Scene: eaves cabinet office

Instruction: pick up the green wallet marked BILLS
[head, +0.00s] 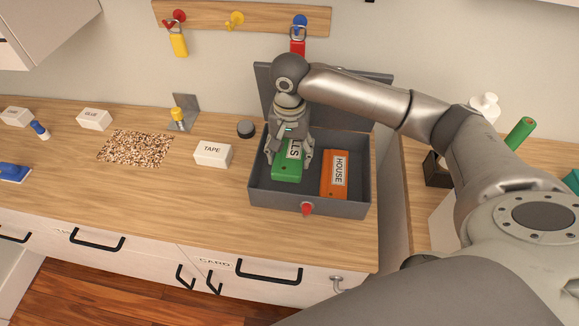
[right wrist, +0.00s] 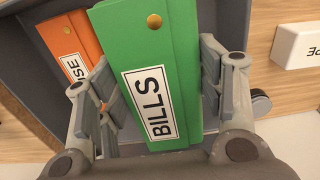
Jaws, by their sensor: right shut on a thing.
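The green wallet (head: 287,172) is in the grey box (head: 257,190), in its left part. In the right wrist view the green wallet (right wrist: 150,75) shows its white BILLS label, and the fingers press on both its sides. My right gripper (head: 290,150) comes down from above and is shut on the green wallet; it also shows in the right wrist view (right wrist: 160,98). The gripper hides part of the label in the head view. Whether the wallet touches the box floor I cannot tell. My left gripper is not in view.
An orange wallet (head: 334,175) marked HOUSE lies right of the green one in the box. A white TAPE box (head: 213,153) and a dark round thing (head: 245,129) stand left of the box. A peg rail (head: 240,20) with hanging padlocks is above.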

